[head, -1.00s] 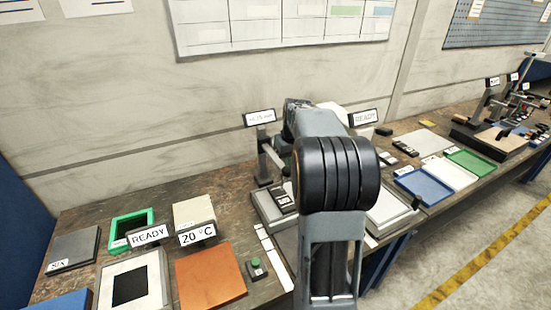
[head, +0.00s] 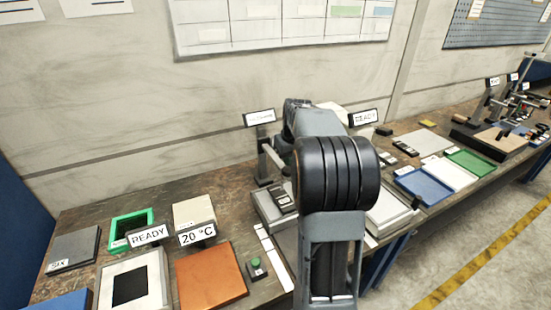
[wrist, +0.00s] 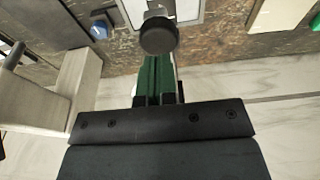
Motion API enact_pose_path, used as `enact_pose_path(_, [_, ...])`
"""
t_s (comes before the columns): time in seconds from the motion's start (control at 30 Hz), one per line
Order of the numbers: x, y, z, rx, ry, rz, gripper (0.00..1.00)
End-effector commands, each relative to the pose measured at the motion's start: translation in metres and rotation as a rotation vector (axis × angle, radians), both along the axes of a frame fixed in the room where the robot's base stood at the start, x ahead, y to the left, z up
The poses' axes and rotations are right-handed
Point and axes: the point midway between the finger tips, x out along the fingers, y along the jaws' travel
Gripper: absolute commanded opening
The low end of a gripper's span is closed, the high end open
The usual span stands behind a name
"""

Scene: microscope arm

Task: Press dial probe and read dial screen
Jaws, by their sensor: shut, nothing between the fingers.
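The dial screen (head: 259,117) is a small dark-framed white display on a dark grey stand (head: 264,152) behind my arm. Its text is too small to read surely. In the wrist view, my gripper (wrist: 158,60) is shut and empty, with green fingers side by side. A round black knob-like part (wrist: 159,36), perhaps the dial probe, overlaps the fingertips in the picture. I cannot tell whether they touch. In the head view my arm hides the gripper and the probe area.
A grey base with a black block (head: 283,199) stands left of my arm. Further left are an orange plate (head: 211,276), a green-buttoned box (head: 256,267) and a 20 °C sign (head: 197,234). Blue tray (head: 423,186) lies right.

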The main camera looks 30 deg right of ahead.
Motion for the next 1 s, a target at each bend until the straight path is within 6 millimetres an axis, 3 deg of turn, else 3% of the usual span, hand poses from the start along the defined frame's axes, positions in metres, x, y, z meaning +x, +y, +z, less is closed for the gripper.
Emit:
enact_pose_path(0.37, [0.0, 0.0, -0.008, 0.0, 0.0, 0.0, 0.0])
enact_pose_path(1.0, [0.0, 0.0, -0.041, 0.001, 0.002, 0.0, 0.0])
